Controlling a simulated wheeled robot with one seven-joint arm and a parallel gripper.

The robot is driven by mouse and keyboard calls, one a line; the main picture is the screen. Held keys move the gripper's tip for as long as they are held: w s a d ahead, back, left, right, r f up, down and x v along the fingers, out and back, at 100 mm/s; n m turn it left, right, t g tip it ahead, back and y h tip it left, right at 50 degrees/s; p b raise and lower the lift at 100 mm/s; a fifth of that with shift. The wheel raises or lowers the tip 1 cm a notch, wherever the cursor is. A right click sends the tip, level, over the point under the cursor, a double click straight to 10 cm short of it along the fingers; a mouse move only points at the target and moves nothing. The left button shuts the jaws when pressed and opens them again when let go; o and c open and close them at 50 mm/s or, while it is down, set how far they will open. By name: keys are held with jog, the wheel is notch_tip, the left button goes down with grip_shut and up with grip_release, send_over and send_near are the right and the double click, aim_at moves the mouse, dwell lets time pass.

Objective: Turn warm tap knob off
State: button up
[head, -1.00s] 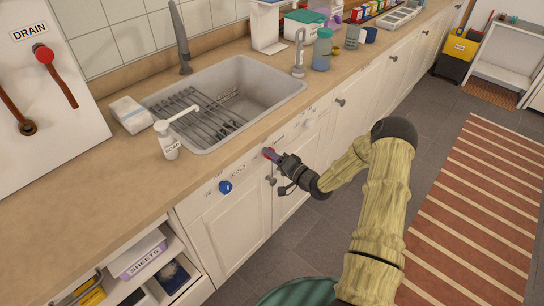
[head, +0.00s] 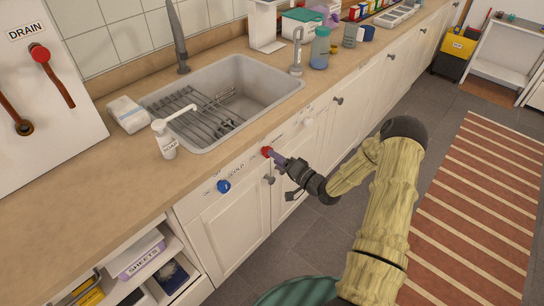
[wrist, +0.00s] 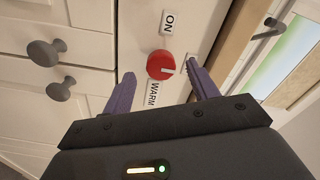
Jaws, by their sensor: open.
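The warm tap knob is a round red knob (wrist: 161,64) with a light pointer line, on the white cabinet front. The WARM label (wrist: 160,94) and the ON label (wrist: 168,22) sit on either side of it. The red knob also shows in the head view (head: 267,152), below the sink's front edge. My gripper (wrist: 162,78) is open, with its purple fingers on either side of the knob in the wrist view. No contact is visible there. In the head view my gripper (head: 275,158) is right at the knob, and the exact gap is hard to tell.
A blue knob (head: 223,186) labelled COLD is left of the red one. Grey cabinet handles (wrist: 43,53) stick out nearby. Above are the sink (head: 250,90), the soap bottle (head: 164,140) and the counter edge. The floor to the right is clear, with a striped rug (head: 475,200).

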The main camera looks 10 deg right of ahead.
jog(key=v, duration=1.4)
jog(key=shift+b, duration=0.35)
jog(key=shift+w, duration=0.1)
jog(key=s+a+r+n+g+h, duration=0.3)
jog(key=s+a+r+g+h, duration=0.2)
jog(key=s+r+g, duration=0.15)
jog(key=s+a+r+n+g+h, duration=0.3)
jog(key=s+a+r+g+h, duration=0.25)
jog(key=s+r, duration=0.2)
jog(key=w+p+v, duration=0.1)
jog(key=p+v, duration=1.2)
jog(key=shift+w+d+r+p, duration=0.25)
jog(key=shift+r+p, duration=0.1)
